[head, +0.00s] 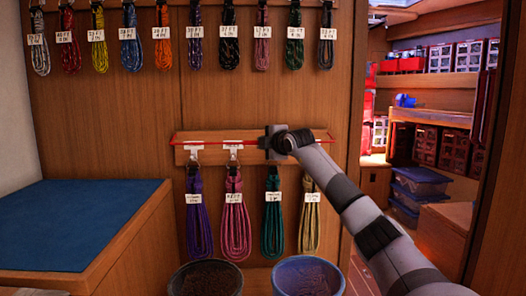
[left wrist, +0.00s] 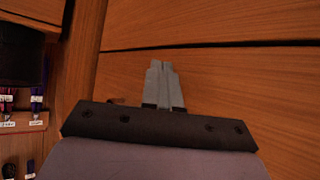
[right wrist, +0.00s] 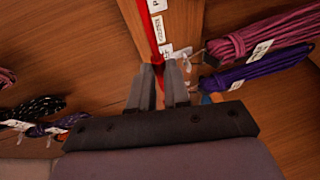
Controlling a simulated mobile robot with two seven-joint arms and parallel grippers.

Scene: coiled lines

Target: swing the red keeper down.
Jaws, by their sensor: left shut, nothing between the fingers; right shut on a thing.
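The red keeper (head: 222,142) is a thin red bar lying about level along the front of a short wooden rail (head: 180,153). In the right wrist view the keeper (right wrist: 147,30) runs down to the fingertips of my right gripper (right wrist: 160,72), which is shut on it. In the head view my right gripper (head: 268,143) covers part of the keeper and rail. Coiled lines hang below the rail: purple (head: 199,220), pink (head: 235,220), teal (head: 272,225) and yellow (head: 309,225). My left gripper (left wrist: 160,68) is shut and empty before wood panelling, outside the head view.
A blue-topped counter (head: 75,220) stands at left. Two buckets, one dark (head: 205,280) and one blue (head: 308,277), stand below the coils. More tagged coils hang in a row above. A doorway at right opens onto shelves with bins (head: 425,140).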

